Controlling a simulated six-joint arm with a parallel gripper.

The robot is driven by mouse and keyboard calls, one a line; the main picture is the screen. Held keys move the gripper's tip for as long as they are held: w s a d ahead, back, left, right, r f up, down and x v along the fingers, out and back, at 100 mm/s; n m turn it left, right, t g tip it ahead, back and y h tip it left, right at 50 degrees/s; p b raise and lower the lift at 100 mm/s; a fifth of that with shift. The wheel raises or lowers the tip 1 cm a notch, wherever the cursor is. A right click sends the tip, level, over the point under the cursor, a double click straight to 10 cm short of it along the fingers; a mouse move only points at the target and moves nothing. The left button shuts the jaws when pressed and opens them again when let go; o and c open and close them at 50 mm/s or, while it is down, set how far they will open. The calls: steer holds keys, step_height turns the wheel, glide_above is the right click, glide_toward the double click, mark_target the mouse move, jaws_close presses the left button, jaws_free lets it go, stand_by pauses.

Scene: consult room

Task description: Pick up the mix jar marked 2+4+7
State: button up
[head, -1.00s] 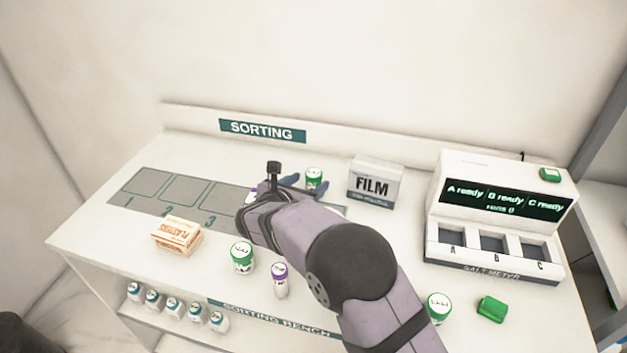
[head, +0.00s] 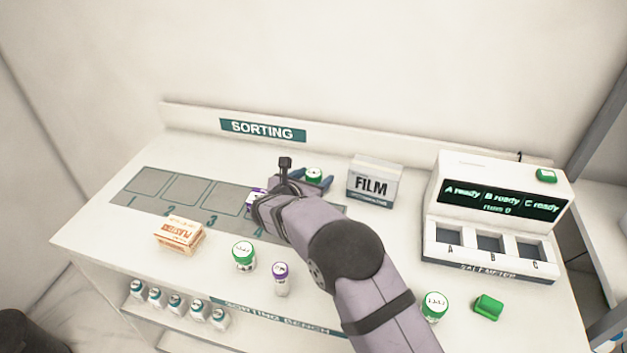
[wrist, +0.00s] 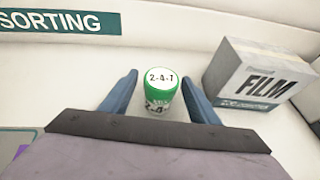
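A white jar with a green lid (head: 314,174) stands at the back of the bench, left of the film box. In the wrist view, the jar (wrist: 160,88) is upright, and its lid reads 2-4 and a last digit like 7 or 1. My gripper (wrist: 159,78) is open, with one blue finger on each side of the jar and gaps showing. In the head view, my gripper (head: 312,184) partly hides the jar's lower part.
The film box (head: 374,182) stands close right of the jar. A purple-lidded jar (head: 256,196) is partly behind my arm. Other jars (head: 243,256) (head: 280,278) (head: 434,306), a plasters box (head: 180,235), a green block (head: 488,306) and the salt meter (head: 495,262) occupy the bench.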

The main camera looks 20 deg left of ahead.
steer(key=c, duration=0.9)
steer(key=shift+c, duration=0.3)
steer(key=shift+r, duration=0.15)
